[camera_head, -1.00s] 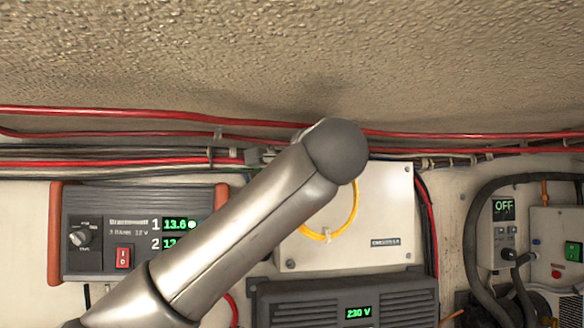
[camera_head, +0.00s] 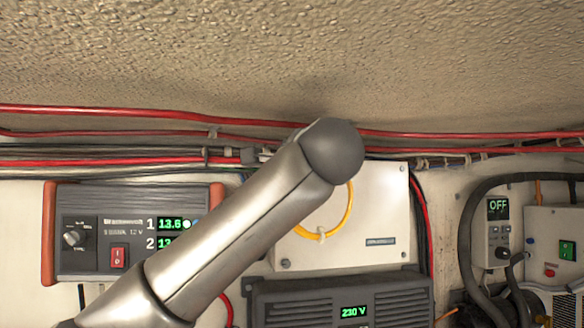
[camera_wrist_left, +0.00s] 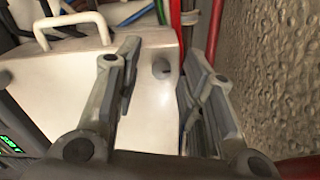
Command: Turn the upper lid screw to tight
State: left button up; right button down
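The white box with its lid (camera_head: 385,212) is mounted on the wall; my left arm covers its left part in the head view. A small grey lid screw (camera_wrist_left: 162,68) sits near the box edge facing the ceiling in the left wrist view. It is hidden in the head view. My left gripper (camera_wrist_left: 155,75) is open, its fingers on either side of the screw with gaps between. I cannot tell how the screw is turned, or how far the fingertips are from the lid. My right gripper is not in view.
Red and dark cables (camera_head: 100,155) run under the rough ceiling (camera_head: 300,60). A charger (camera_head: 130,230) is at left, a 230 V unit (camera_head: 345,290) below the box, and an OFF panel (camera_head: 500,235) at right. A pale handle (camera_wrist_left: 70,28) shows in the left wrist view.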

pick_arm(q)
jog(key=s+d, duration=0.2)
jog(key=s, duration=0.9)
jog(key=shift+s+d, duration=0.25)
jog(key=shift+s, duration=0.05)
jog(key=shift+f, duration=0.1)
